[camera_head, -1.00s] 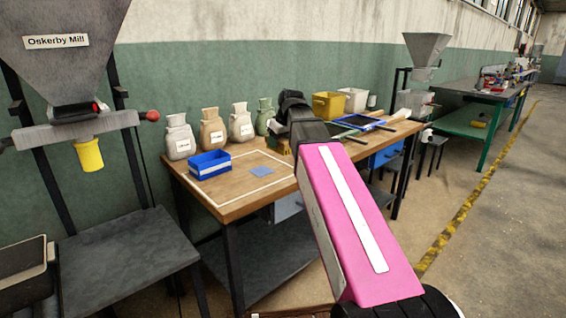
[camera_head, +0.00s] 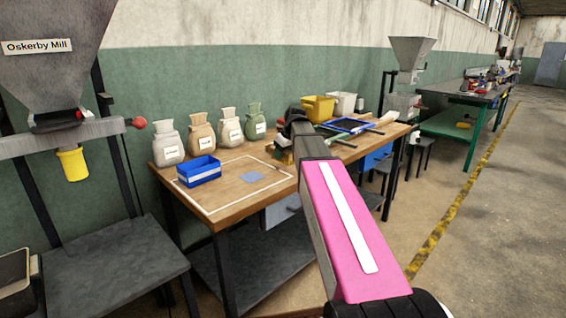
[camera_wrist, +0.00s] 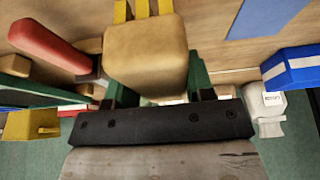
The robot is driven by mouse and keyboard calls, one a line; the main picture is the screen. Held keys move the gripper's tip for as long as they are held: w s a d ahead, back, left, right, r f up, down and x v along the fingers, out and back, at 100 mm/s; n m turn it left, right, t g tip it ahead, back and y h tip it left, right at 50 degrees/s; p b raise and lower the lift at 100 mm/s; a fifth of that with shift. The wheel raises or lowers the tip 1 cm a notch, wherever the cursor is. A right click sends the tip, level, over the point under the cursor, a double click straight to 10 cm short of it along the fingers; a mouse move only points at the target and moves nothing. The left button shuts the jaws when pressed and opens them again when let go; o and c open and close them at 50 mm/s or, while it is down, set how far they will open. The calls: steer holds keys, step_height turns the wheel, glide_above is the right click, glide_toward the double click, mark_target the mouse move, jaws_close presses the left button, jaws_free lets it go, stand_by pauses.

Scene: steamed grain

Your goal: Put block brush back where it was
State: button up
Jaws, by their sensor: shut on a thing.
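The block brush (camera_wrist: 147,52) has a tan block with yellow bristles (camera_wrist: 140,10) at the top of the wrist view. My gripper (camera_wrist: 158,82) is shut on it, with green fingers at either side of the block. In the head view my gripper (camera_head: 284,156) is over the back middle of the wooden table (camera_head: 225,212), partly hidden behind my wrist. The brush cannot be made out clearly there. Whether it touches the tabletop cannot be told.
A red handle (camera_wrist: 45,45) is close left of the brush in the wrist view. A blue bin (camera_head: 199,171), several labelled sacks (camera_head: 202,133), a yellow bin (camera_head: 319,107) and a blue-framed tray (camera_head: 348,125) stand on the table. A blue square (camera_head: 252,177) lies in a white outline with clear room.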

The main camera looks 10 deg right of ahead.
mark_target(283, 161)
steer(key=shift+f, duration=1.9)
steer(key=shift+f, duration=0.1)
steer(key=o, duration=1)
steer(key=shift+o, duration=0.2)
steer(key=v, duration=1.2)
